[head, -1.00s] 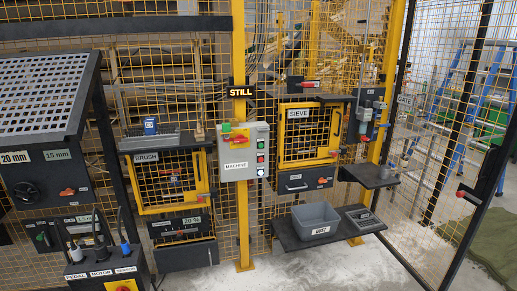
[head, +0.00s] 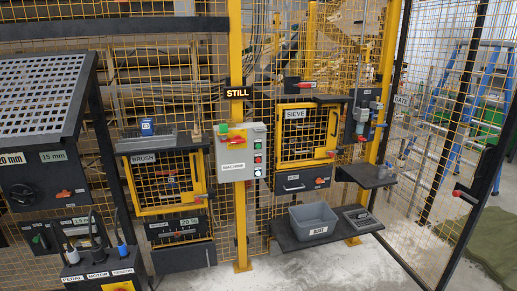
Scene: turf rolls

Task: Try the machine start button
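The machine control box (head: 240,151) is a grey panel on a yellow post, labelled MACHINE. It carries a red handle (head: 232,140) at its upper left. A column of small buttons runs down its right side: a green button (head: 258,147), a red one (head: 257,160) and a white one (head: 257,173). A sign reading STILL (head: 238,94) hangs above the box. I cannot tell from the labels which button is the start button. Neither of my grippers shows in the head view.
Left of the post is the BRUSH guard door (head: 168,180), with a slotted table (head: 38,95) further left. To the right are the SIEVE guard door (head: 305,135) and a shelf with a grey DUST bin (head: 313,221). The concrete floor in front is clear.

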